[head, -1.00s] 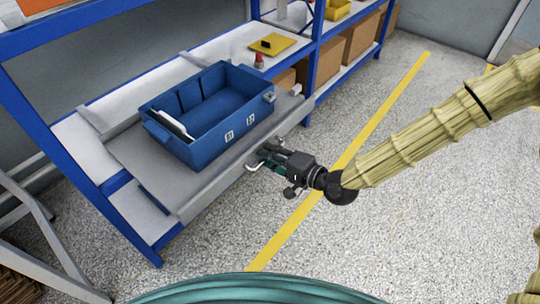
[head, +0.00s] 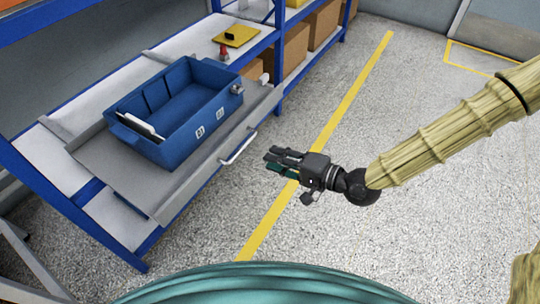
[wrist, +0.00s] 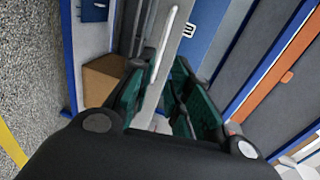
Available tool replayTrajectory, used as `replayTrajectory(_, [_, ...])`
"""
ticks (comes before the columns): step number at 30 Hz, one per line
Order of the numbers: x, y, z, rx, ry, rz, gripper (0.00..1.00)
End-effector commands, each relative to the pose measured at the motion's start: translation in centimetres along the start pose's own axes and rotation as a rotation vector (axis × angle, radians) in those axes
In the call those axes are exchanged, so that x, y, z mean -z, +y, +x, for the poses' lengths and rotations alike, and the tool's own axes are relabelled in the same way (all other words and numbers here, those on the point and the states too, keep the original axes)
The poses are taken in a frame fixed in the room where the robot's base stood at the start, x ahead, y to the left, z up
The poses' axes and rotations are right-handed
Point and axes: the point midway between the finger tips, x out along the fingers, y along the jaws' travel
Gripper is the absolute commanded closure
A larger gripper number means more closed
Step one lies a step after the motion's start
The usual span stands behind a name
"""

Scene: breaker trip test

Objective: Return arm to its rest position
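My gripper (head: 275,162) is in the head view, over the floor to the right of the workbench. Its fingers are apart and nothing is between them. In the wrist view my gripper (wrist: 165,105) also shows two dark green finger pads with a gap. A silver bar handle (head: 239,148) is on the front of a grey drawer (head: 185,193), to the left of my fingertips and clear of them. The handle (wrist: 171,32) also appears beyond the fingers in the wrist view. My arm reaches in from the right.
A blue bin (head: 185,150) with a white item inside sits on the grey drawer. A yellow tray (head: 236,36) and a red-topped object (head: 223,53) are on the bench behind. Cardboard boxes (head: 325,30) fill the lower shelf. The floor at right is open.

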Motion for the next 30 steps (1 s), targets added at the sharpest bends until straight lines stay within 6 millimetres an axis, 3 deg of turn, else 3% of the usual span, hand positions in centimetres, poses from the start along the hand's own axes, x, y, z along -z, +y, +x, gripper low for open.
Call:
replayTrajectory(21, [-0.1, 0.5, -0.4, -0.011, 0.0, 0.0, 0.81])
replayTrajectory(23, [-0.4, 1.5, -0.5, -0.038, 0.002, -0.001, 0.81])
replayTrajectory(26, [-1.2, 5.0, -0.8, -0.127, 0.006, -0.012, 0.81])
replayTrajectory(30, [-3.1, 12.2, -2.5, -0.327, 0.002, -0.046, 0.81])
